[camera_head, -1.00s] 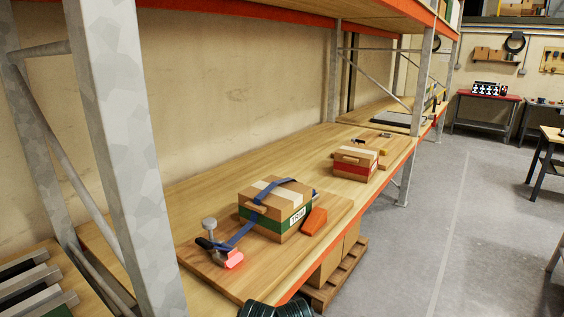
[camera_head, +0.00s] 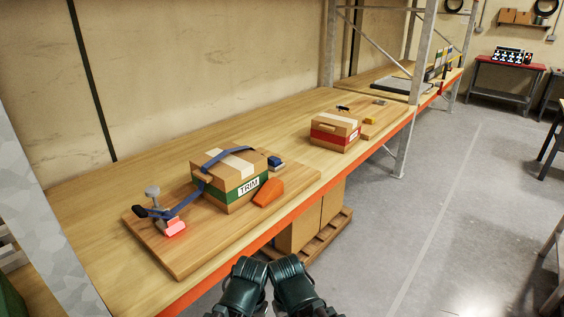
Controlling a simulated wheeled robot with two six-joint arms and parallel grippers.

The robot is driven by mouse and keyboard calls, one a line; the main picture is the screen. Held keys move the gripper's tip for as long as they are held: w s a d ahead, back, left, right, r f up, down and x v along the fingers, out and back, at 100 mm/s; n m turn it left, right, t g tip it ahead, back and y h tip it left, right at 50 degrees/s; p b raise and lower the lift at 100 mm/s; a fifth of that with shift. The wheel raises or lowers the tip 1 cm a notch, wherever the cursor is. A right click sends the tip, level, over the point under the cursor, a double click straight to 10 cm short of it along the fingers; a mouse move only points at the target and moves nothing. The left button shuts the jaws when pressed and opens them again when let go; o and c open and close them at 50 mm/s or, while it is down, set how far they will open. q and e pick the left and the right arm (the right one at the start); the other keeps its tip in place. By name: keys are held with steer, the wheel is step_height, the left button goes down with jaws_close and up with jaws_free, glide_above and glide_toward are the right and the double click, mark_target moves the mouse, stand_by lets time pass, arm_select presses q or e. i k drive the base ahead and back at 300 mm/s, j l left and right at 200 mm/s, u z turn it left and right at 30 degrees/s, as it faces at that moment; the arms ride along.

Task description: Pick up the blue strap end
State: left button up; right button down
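A blue strap (camera_head: 213,157) runs over a cardboard box labelled TRIM (camera_head: 232,184), which has a green band and a pale tape strip. On the left, the strap slopes down to the board beside a grey knobbed post (camera_head: 152,193) and a black lever (camera_head: 141,211). A glowing pink-red block (camera_head: 174,228) lies there at the strap's lower end. A small dark blue piece (camera_head: 275,163) sits at the box's right rear; whether it joins the strap is unclear. Two dark green parts of my arms show at the bottom edge, off the shelf; no gripper fingers are visible.
An orange wedge (camera_head: 269,193) stands against the box's right front. The wooden board (camera_head: 190,262) lies on the shelf. A red-banded box (camera_head: 335,133) sits farther right. A grey upright (camera_head: 38,190) stands at left. The shelf has an orange front edge (camera_head: 291,226). Open floor lies right.

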mark_target(276, 161)
steer(key=l, duration=0.35)
steer(key=i+j+z, duration=0.1)
steer(key=i+z, duration=0.35)
steer(key=i, duration=1.7)
